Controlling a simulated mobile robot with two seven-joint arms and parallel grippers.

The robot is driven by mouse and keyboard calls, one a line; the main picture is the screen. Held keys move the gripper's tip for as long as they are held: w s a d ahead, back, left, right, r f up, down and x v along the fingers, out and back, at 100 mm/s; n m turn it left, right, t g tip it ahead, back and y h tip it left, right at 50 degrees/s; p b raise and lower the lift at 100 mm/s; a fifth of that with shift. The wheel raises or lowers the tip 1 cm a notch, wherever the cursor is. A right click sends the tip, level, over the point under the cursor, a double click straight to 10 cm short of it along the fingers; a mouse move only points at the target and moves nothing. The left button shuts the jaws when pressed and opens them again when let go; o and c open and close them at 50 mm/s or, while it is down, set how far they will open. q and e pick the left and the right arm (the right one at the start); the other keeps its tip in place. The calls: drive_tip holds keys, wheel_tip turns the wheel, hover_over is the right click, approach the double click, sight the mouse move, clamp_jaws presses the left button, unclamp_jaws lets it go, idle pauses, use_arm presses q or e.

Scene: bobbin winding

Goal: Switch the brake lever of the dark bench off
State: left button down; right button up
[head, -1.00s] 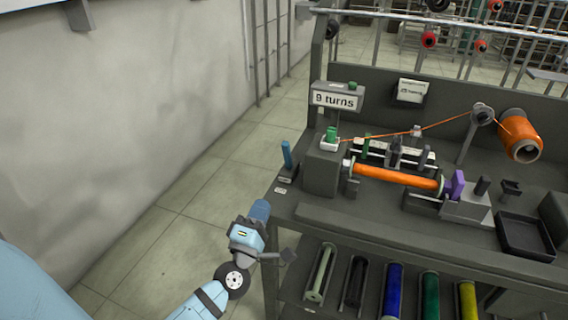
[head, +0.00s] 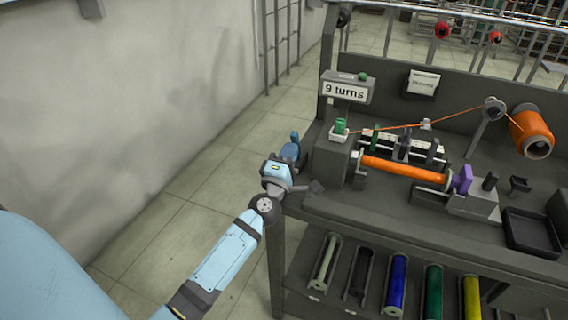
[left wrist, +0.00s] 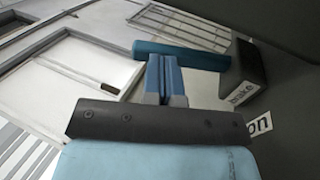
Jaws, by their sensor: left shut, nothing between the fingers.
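The brake lever is a blue bar (left wrist: 190,56) on a dark pivot block (left wrist: 246,72) lettered "brake", in the left wrist view. An "on" label (left wrist: 260,126) shows below the block. In the head view the lever's tip (head: 295,136) shows at the left end of the dark bench (head: 420,213), just beyond my left gripper (head: 289,151). My left gripper's blue fingers (left wrist: 164,66) are shut together and empty, close beside the lever; I cannot tell whether they touch it. The lever's lower part is hidden by the gripper in the head view. My right gripper is not in view.
The bench carries a "9 turns" display (head: 345,90), an orange-wound bobbin (head: 404,168), an orange thread spool (head: 531,133) and a black tray (head: 530,232). Coloured rolls lie on the shelf below. Open floor (head: 180,215) lies left of the bench.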

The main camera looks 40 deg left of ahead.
use_arm(q)
drive_tip(key=shift+w+r, duration=0.1)
drive_tip(key=shift+w, duration=0.1)
idle(0.3)
